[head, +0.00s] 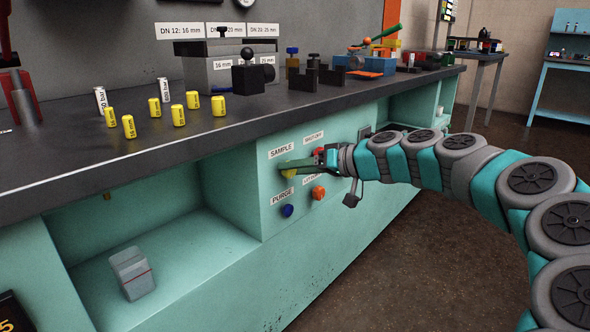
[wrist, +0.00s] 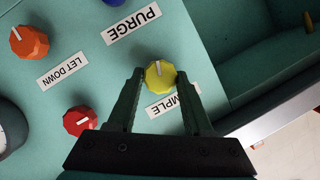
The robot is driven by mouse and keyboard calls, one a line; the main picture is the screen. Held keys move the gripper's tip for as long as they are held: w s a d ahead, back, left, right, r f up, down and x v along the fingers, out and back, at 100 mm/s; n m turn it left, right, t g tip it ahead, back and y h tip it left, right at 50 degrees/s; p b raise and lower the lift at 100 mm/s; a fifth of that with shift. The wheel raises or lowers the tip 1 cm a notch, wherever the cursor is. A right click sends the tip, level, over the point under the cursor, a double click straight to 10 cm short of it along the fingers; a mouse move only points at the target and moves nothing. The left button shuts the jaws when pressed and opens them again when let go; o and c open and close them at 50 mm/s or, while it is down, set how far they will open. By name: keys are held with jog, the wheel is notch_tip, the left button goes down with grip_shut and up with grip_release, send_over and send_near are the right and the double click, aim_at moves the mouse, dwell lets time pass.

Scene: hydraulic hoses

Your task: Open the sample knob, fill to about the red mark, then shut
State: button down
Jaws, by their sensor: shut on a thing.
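The yellow sample knob (head: 289,174) is on the teal front panel beside its SAMPLE label. My gripper (head: 287,168) reaches it from the right and is shut on it. In the wrist view the green fingers of my gripper (wrist: 160,78) stand on both sides of the yellow knob (wrist: 160,73), whose white pointer line is near upright in that view.
Close around are the red shut-off knob (wrist: 80,121), the orange let-down knob (wrist: 29,41) and the blue purge knob (head: 287,211). Yellow sleeves (head: 180,115) and fittings stand on the dark bench top (head: 80,160). The floor in front is clear.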

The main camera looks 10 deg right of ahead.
jog(key=shift+m+y, duration=0.3)
jog(key=shift+m, duration=0.1)
jog(key=shift+c, duration=1.5)
grip_release()
jog(key=shift+d, duration=0.15)
jog(key=v, duration=0.7)
jog(key=shift+s+d+r, duration=0.2)
jog(key=shift+a, duration=0.1)
